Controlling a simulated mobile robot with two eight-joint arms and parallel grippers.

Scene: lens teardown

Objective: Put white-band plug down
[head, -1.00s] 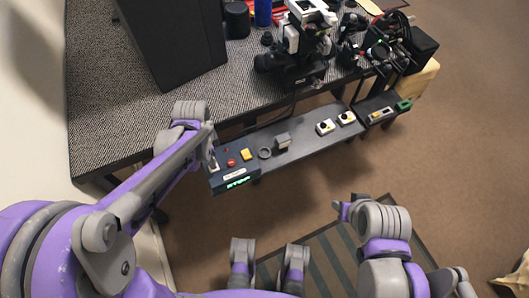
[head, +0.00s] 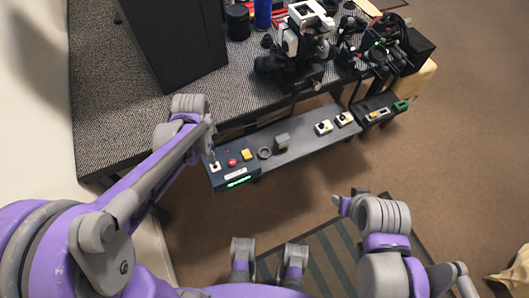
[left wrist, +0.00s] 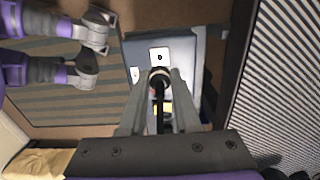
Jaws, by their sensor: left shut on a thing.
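My left gripper (head: 212,143) is above the near left end of the grey control shelf, partly hidden by my own forearm in the head view. In the left wrist view its two fingers (left wrist: 160,86) are shut on a dark plug, the white-band plug (left wrist: 161,73), with a pale band near its tip. In this view the plug's end lies just below a white square plate with a dark centre (left wrist: 160,56). I cannot tell whether the plug touches anything.
A grey ring (head: 265,153) and a grey block (head: 282,140) stand further along the shelf. Behind is a textured table (head: 110,110) with a large black case (head: 175,45).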

